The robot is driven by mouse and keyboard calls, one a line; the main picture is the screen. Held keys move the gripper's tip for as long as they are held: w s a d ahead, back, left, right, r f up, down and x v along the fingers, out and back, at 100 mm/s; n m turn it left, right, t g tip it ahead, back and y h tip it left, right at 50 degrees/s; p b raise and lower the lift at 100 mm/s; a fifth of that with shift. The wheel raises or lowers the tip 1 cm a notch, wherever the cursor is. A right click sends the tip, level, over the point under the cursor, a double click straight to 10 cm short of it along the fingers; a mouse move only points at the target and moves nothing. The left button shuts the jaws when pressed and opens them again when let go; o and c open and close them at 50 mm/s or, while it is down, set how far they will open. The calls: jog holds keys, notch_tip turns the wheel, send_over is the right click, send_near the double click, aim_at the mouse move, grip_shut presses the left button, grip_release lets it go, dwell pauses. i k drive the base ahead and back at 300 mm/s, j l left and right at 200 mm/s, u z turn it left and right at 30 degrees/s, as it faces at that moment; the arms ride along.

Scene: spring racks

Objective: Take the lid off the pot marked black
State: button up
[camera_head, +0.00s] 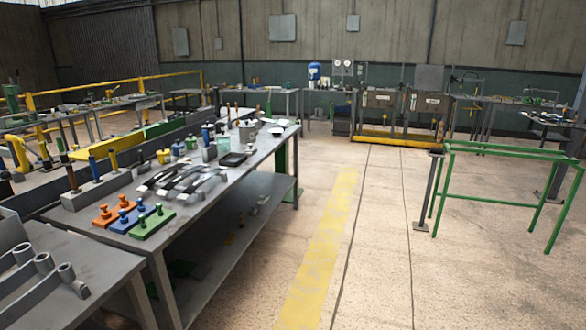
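Several small containers stand along the long grey workbench (196,208) at left centre. A grey pot-like container (248,131) stands near the bench's far end, with a pale flat disc (284,122) to its right. My gripper is not in view.
Orange, blue and green knobbed blocks (150,224) and curved grey metal parts (180,185) lie on the bench. Another bench (75,268) stands at front left. A green frame (505,152) stands at right. The floor (375,230) between is clear, with a yellow stripe (322,250).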

aim_at(247, 126)
jog(key=i+z, duration=0.4)
jog(key=i, duration=2.75)
